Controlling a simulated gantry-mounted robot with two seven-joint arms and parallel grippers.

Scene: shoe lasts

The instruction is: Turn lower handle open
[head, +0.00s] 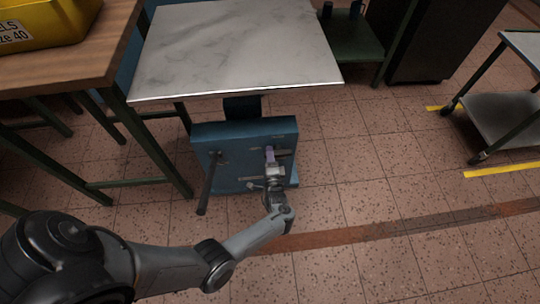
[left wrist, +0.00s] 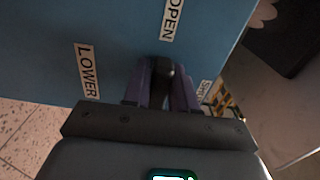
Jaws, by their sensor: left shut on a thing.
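A blue box (head: 236,133) stands under the front edge of the grey-topped table. A dark handle (left wrist: 163,68) on its face sits between the purple fingers of my left gripper (head: 271,160), which is shut on it. Most of this handle is hidden by the fingers. In the left wrist view, a LOWER label (left wrist: 88,70) is left of the fingers and an OPEN label (left wrist: 172,20) is beyond them. Another small label (left wrist: 204,88), partly covered, is at the right. A second long dark handle (head: 208,184) slants down at the box's left side. My right gripper is out of view.
The grey tabletop (head: 235,45) overhangs behind the box. A wooden bench (head: 100,50) with a yellow bin (head: 45,22) is at the left. A cart (head: 505,120) stands at the far right. The tiled floor in front and to the right of the box is clear.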

